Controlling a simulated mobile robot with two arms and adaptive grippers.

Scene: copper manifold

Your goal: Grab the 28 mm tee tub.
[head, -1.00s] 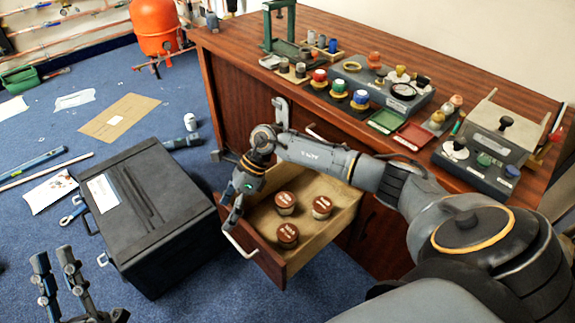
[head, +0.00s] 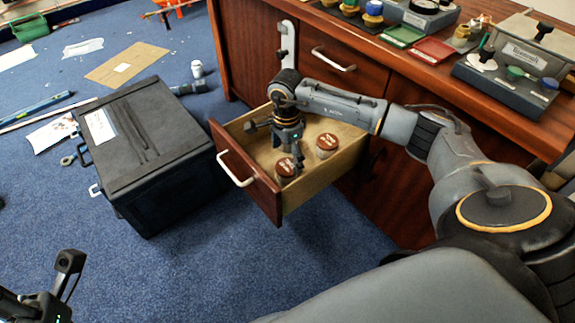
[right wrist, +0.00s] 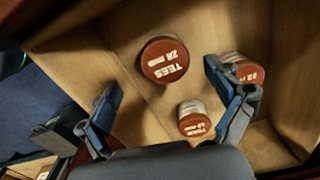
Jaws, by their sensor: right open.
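Three tubs with brown lids stand in the open drawer. In the right wrist view the nearest-looking lid, on the 28 mm tee tub (right wrist: 165,60), appears to read "TEES 28 mm". A second tub (right wrist: 195,122) and a third tub (right wrist: 243,72) have lids too small to read surely. In the head view one tub (head: 327,145) is right of my right gripper (head: 288,155) and another tub (head: 286,168) is just below it; the third is hidden. My left gripper (head: 66,268) is lower left, partly visible.
The drawer (head: 240,180) has wooden walls around the tubs and a white handle. A black case (head: 150,150) stands on the blue carpet left of it. The wooden bench (head: 400,90) above carries trays and fittings. The carpet before the drawer is clear.

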